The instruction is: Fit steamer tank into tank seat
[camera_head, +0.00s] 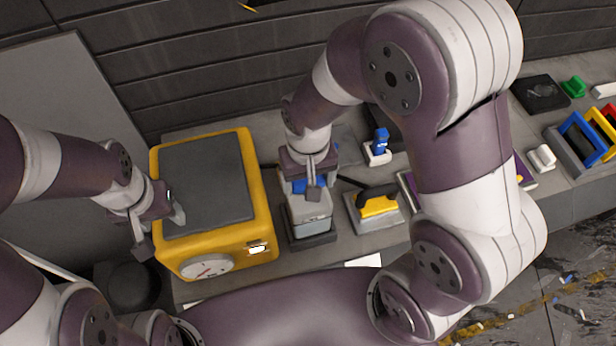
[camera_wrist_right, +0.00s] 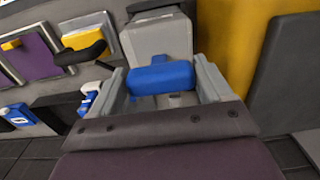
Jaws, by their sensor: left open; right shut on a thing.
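The steamer tank (camera_head: 309,217) is a pale grey, box-like body with a blue part on top. It stands upright over a dark base (camera_head: 313,241), which looks like the tank seat; I cannot tell whether it is fully down in it. My right gripper (camera_head: 312,186) is above the tank and shut on its blue part. In the right wrist view the blue part (camera_wrist_right: 160,78) lies between the fingers, with the tank's grey body (camera_wrist_right: 158,38) beyond. My left gripper (camera_head: 163,228) is open and empty at the left side of the yellow steamer box (camera_head: 262,215).
The yellow box, with a dial, stands close left of the tank. Coloured frames (camera_head: 583,137) are at far right. A dark wall bounds the back.

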